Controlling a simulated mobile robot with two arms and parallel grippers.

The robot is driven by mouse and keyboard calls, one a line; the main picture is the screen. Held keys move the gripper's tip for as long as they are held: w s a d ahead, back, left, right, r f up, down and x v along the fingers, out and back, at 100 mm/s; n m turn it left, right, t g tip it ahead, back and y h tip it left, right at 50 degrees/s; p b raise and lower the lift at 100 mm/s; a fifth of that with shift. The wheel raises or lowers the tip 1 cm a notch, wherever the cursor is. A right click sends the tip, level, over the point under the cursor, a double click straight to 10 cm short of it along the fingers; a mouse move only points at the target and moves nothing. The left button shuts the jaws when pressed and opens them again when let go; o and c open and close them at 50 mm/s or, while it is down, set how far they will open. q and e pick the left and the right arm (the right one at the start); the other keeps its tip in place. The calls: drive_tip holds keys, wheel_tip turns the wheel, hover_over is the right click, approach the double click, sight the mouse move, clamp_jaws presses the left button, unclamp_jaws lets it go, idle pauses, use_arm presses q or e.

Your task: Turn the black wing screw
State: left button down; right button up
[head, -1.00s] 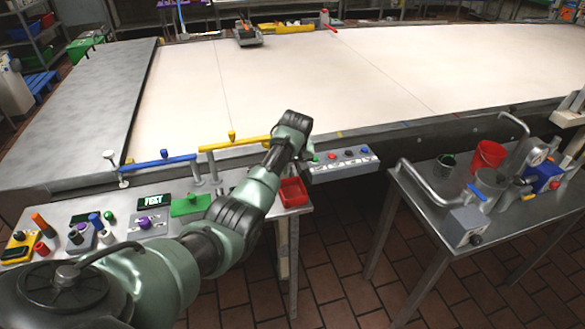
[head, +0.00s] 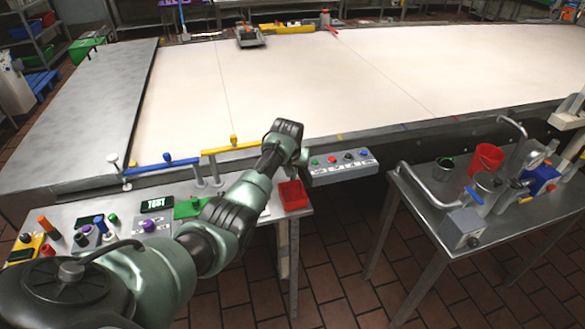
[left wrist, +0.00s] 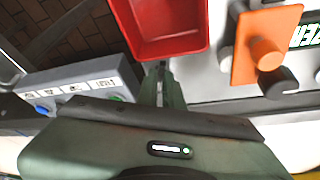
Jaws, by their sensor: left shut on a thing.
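My left gripper (head: 301,157) is at the near rail of the big table, left of the button box and behind the red bin (head: 293,194). In the left wrist view its thin fingers (left wrist: 162,84) show edge-on and close together, beside the red bin. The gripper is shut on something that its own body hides. I cannot make out the black wing screw clearly in either view; the spot in front of the fingers is covered. My right gripper is in neither view.
The button box (head: 343,165) is close to the right of the gripper. The yellow bar (head: 235,147) and blue bar (head: 162,163) run along the rail to the left. A side table (head: 440,210) with a red bucket (head: 487,157) stands right, across open floor.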

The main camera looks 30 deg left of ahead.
use_arm(q)
drive_tip(key=shift+m, duration=0.3)
drive_tip(key=c, duration=1.6)
unclamp_jaws()
drive_tip(key=shift+o, duration=0.2)
drive_tip(key=v, duration=0.7)
drive_tip(key=shift+s+r+b, duration=0.2)
drive_tip(key=shift+r+b, duration=0.1)
drive_tip(key=shift+b, duration=0.05)
